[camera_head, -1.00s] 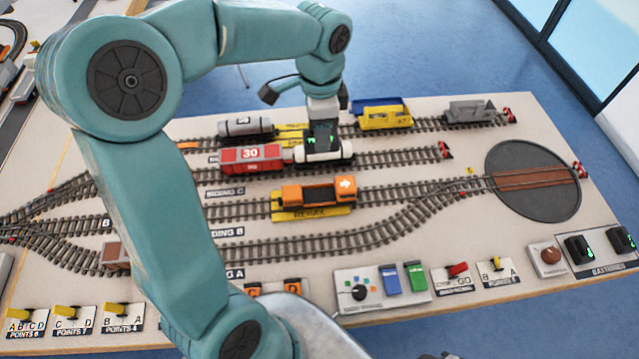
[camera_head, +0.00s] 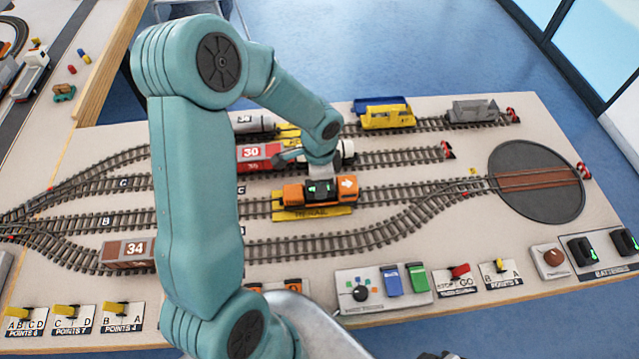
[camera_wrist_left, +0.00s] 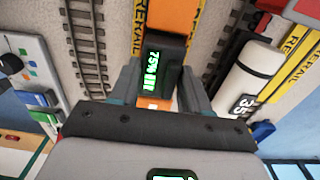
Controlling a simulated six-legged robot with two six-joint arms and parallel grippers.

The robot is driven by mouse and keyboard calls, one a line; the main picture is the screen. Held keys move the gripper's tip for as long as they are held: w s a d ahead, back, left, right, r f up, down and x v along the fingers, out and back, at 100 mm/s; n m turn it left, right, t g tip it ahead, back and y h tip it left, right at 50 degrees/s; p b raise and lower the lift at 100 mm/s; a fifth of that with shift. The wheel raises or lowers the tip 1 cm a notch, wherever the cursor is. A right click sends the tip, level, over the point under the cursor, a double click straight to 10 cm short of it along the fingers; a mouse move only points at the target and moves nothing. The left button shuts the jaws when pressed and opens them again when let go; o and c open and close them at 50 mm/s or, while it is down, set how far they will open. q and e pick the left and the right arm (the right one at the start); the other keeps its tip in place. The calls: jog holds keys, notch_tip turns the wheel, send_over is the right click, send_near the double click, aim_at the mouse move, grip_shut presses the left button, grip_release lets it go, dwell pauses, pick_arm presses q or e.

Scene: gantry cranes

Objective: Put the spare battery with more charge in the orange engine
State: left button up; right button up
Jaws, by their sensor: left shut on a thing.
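The orange engine (camera_head: 291,193) stands on the yellow rerail piece (camera_head: 300,213) on a middle track, a white arrow on its right end. My left gripper (camera_head: 320,178) is shut on a black battery (camera_head: 321,190) with a green display, at the engine's middle bay. In the left wrist view the battery (camera_wrist_left: 160,68) sits between the fingers and reads 75% with green bars, over the orange engine body (camera_wrist_left: 178,20). I cannot tell whether it is fully seated. Two more black batteries, a left one (camera_head: 581,250) and a right one (camera_head: 622,242), stand in the battery holder.
A red wagon marked 30 (camera_head: 258,155) and a white tank wagon (camera_head: 347,152) stand on the track behind. A yellow engine (camera_head: 388,117) and grey wagon (camera_head: 473,111) are farther back. The turntable (camera_head: 530,200) is clear. Switches and levers line the front edge.

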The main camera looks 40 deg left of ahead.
pick_arm(q)
jog(key=shift+w+f, duration=0.15)
jog(key=shift+f, duration=0.8)
jog(key=shift+r, duration=0.1)
jog(key=shift+f, duration=0.25)
jog(key=o, duration=1.2)
jog(key=shift+r, duration=0.15)
